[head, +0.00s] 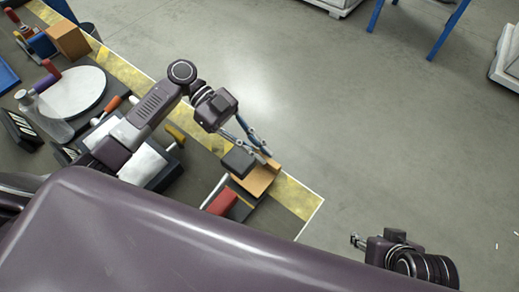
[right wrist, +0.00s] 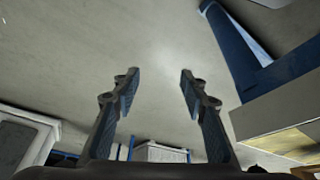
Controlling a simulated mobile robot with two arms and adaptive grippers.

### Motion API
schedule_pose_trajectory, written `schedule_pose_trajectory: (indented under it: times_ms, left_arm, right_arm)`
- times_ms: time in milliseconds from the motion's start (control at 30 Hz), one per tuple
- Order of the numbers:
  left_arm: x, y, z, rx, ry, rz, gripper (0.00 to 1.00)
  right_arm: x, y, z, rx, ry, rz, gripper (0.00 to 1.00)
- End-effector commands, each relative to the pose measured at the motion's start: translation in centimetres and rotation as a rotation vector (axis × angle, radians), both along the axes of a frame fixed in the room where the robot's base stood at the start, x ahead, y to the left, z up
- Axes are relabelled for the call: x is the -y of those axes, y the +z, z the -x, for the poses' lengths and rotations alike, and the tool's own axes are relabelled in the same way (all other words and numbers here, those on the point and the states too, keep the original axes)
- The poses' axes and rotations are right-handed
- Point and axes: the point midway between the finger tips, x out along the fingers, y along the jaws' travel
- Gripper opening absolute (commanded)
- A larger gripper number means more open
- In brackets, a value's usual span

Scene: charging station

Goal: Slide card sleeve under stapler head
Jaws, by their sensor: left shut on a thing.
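The tan card sleeve (head: 261,180) lies near the right end of the workbench in the head view. My left gripper (head: 266,155) is shut on its far edge. The stapler seems to be the device beside it, with a dark block as head (head: 238,162), a red part (head: 222,202) and a silver lever. The dark head overlaps the sleeve's left side in the picture; I cannot tell how far the sleeve is under it. My right gripper (head: 357,241) is off the bench to the right. The right wrist view shows it open and empty (right wrist: 158,75).
The bench edge has a yellow strip (head: 300,198). To the left are a round white disc (head: 72,92), a cardboard box (head: 68,40) and a dark tray with white sheets (head: 143,167). Open floor (head: 400,130) lies beyond the bench.

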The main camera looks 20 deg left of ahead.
Motion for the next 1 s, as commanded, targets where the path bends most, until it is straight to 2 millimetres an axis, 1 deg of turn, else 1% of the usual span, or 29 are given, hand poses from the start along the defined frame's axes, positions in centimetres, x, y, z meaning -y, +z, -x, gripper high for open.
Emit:
schedule_pose_trajectory:
  times_ms: [433,1000]
  left_arm:
    - [-0.1,0.0,0.2,0.000,0.000,0.000,0.00]
    - [-0.5,-0.3,1.4,-0.001,0.001,0.000,0.00]
  right_arm:
    - [-0.1,0.0,0.0,0.000,0.000,-0.001,0.40]
    - [0.3,-0.2,1.4,-0.056,-0.004,0.009,0.40]
